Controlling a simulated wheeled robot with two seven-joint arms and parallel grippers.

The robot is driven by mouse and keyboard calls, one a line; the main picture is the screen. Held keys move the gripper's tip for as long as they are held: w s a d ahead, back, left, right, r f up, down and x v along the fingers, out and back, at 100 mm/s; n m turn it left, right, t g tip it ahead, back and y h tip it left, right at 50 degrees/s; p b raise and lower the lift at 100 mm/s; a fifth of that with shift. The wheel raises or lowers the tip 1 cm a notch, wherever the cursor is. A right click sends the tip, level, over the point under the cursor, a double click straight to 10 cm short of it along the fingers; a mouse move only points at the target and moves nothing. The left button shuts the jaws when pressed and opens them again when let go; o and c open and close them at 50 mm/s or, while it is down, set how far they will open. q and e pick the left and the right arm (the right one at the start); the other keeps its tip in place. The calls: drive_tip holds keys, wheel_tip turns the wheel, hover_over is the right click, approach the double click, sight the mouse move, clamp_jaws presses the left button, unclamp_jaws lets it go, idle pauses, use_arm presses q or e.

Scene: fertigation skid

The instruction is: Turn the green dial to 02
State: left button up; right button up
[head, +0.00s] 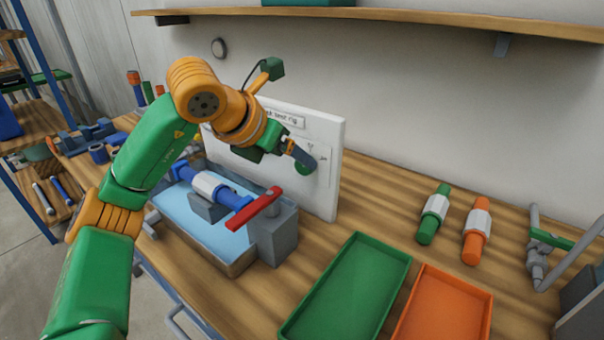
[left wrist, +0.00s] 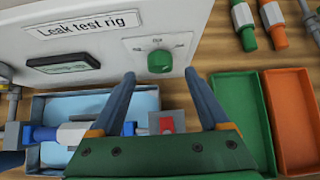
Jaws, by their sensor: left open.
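The green dial (left wrist: 160,62) is a round knob on the front of a white panel (left wrist: 95,55) labelled "Leak test rig". Small marks sit around the dial, too small to read for certain. The dial also shows in the head view (head: 307,166), partly hidden by my gripper. My left gripper (head: 303,156) is in front of the panel, close to the dial. In the left wrist view its two blue fingers (left wrist: 160,74) are spread wide, with the dial between and just beyond their tips. Nothing is between them, and I cannot tell whether they touch the dial.
A green tray (head: 345,290) and an orange tray (head: 445,310) stand to the right. A shelf hangs above.

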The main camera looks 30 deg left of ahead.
sight(296, 165)
use_arm(q)
drive_tip(key=x, duration=0.5)
drive_tip(key=shift+s+r, duration=0.1)
clamp_jaws()
drive_tip(key=shift+a+h, duration=0.1)
drive_tip(key=shift+h, duration=0.2)
drive_tip(key=n+h, duration=0.1)
drive_tip(key=h, duration=0.1)
drive_tip(key=n+h, duration=0.2)
drive_tip(key=a+n+h, duration=0.1)
drive_tip(key=h, duration=0.2)
drive_tip(key=shift+f, duration=0.3)
drive_tip(key=n+h, duration=0.1)
drive_tip(key=n+h+b, duration=0.1)
drive_tip(key=shift+a+f+h, duration=0.15)
drive_tip(key=shift+f+h, duration=0.1)
drive_tip(key=shift+h, duration=0.15)
drive_tip(key=shift+f+n+t+h+b, duration=0.25)
drive_tip(key=shift+n+t+h+b, duration=0.65)
drive_tip(key=shift+n+h, duration=0.55)
